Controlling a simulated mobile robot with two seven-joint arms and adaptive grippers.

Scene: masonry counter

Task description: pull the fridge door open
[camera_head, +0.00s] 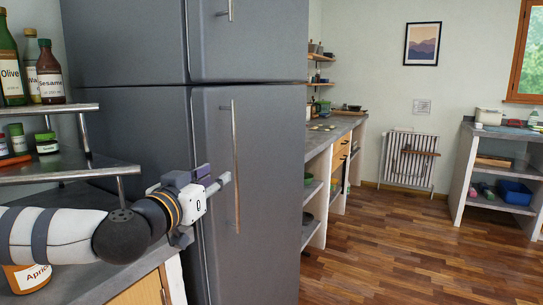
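The tall grey fridge (128,130) fills the left middle of the head view. Its lower door (270,190) looks shut, about flush with the upper door (270,40). A long vertical metal handle (235,160) runs down the left part of the lower door. My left gripper (226,178) reaches in from the left, its tips just left of the handle in the picture. The handle does not appear to be between the fingers. I cannot tell whether the gripper touches it, or how far the fingers are apart. My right gripper is out of view.
A two-level rack (70,174) with bottles and jars stands at left, close to my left arm. An orange-brown jar (28,278) sits below the arm on the counter (85,272). The wooden floor (390,245) right of the fridge is clear.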

